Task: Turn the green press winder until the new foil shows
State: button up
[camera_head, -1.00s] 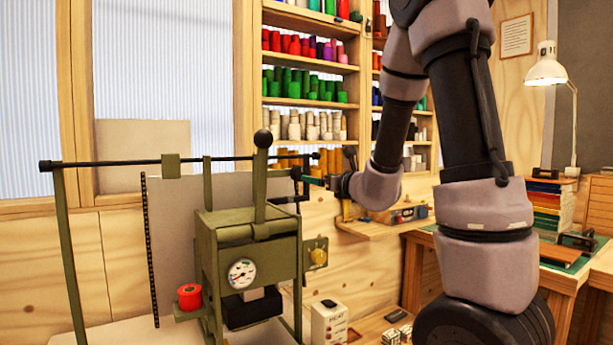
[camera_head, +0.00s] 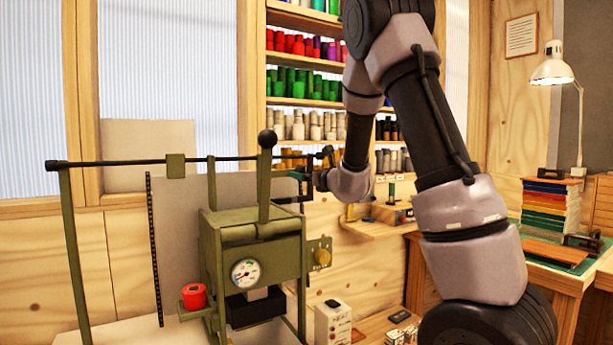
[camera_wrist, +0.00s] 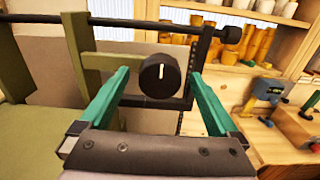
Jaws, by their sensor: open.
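The green press (camera_head: 252,250) stands left of centre in the head view, with a gauge on its front and an upright ball-topped lever. In the wrist view a round dark winder knob (camera_wrist: 152,84) with an upright white mark sits on the end of a green arm. My gripper (camera_wrist: 160,75) is open, its green fingers left and right of the knob. Gaps show on both sides; I cannot tell how far the tips reach past it. In the head view my gripper (camera_head: 304,176) is small and partly hidden at the press's right side. A red roll (camera_head: 193,296) sits on the press's left holder.
A dark rail (camera_head: 120,162) runs across above the press, and a dark frame (camera_wrist: 182,103) lies behind the knob. Shelves of coloured rolls (camera_head: 305,85) stand behind. A wooden ledge (camera_head: 372,228) with tools and a lamp desk (camera_head: 560,255) are to the right.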

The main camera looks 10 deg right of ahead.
jog(key=c, duration=1.4)
jog(key=shift+m, duration=0.4)
jog(key=m, duration=1.8)
jog(key=shift+f+m, duration=0.1)
jog(key=shift+m, duration=0.3)
jog(key=o, duration=1.4)
